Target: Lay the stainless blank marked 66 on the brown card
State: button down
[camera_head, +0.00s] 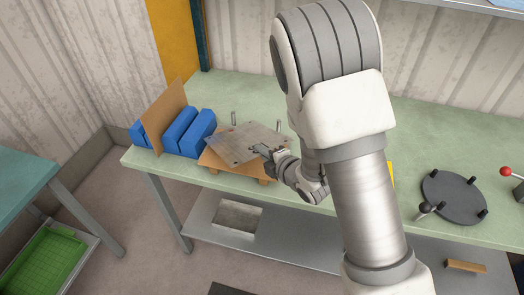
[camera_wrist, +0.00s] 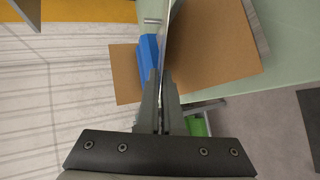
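A thin grey metal blank (camera_head: 240,140) with small holes is in my gripper (camera_head: 266,152), which is shut on its near right edge. In the wrist view the blank (camera_wrist: 171,42) shows nearly edge-on between the fingers (camera_wrist: 164,95). No number is readable on it. The brown card (camera_head: 225,167) lies under the blank, which hides most of it; it also shows in the wrist view (camera_wrist: 213,50).
Blue blocks (camera_head: 190,132) stand left of the card, with an upright brown board (camera_head: 165,116) among them. Metal pins (camera_head: 233,118) rise behind the blank. A dark round plate with knobs (camera_head: 453,198) is on the green bench's right. The bench (camera_head: 245,92) is clear behind.

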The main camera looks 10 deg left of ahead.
jog(key=shift+r, duration=0.1)
jog(key=shift+f+b, duration=0.25)
jog(key=shift+b, duration=0.05)
jog(key=c, duration=1.1)
grip_release()
jog(key=shift+o, duration=0.2)
jog(key=shift+r, duration=0.15)
